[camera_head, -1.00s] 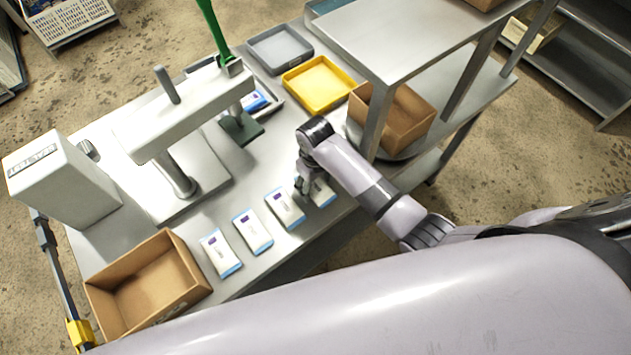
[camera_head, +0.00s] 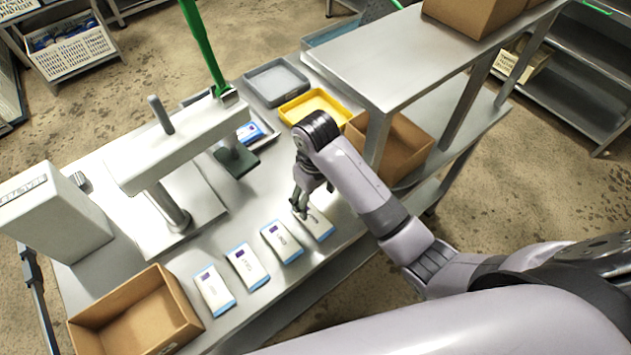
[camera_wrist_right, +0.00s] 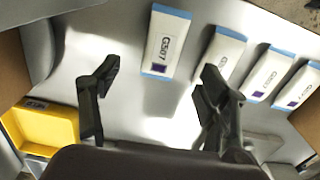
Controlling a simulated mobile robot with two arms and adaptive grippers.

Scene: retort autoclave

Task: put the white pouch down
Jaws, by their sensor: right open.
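Several white pouches with blue ends lie in a row on the steel table (camera_head: 225,315). The rightmost white pouch (camera_head: 319,226) lies flat, just below my right gripper (camera_head: 302,207). In the right wrist view that pouch (camera_wrist_right: 166,42) shows a printed code and a dark square, and lies apart beyond the open fingers. My right gripper also shows there (camera_wrist_right: 155,85), with its two fingers spread and nothing between them. The other pouches are the second (camera_head: 283,242), third (camera_head: 247,266) and leftmost (camera_head: 213,290). My left gripper is not in view.
An open cardboard box (camera_head: 138,312) stands at the table's left end. A yellow tray (camera_head: 313,104) and a grey tray (camera_head: 275,82) lie at the back. A press-like machine with a green lever (camera_head: 203,47) stands behind the pouches. A steel shelf (camera_head: 420,60) with a cardboard box beneath rises at the right.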

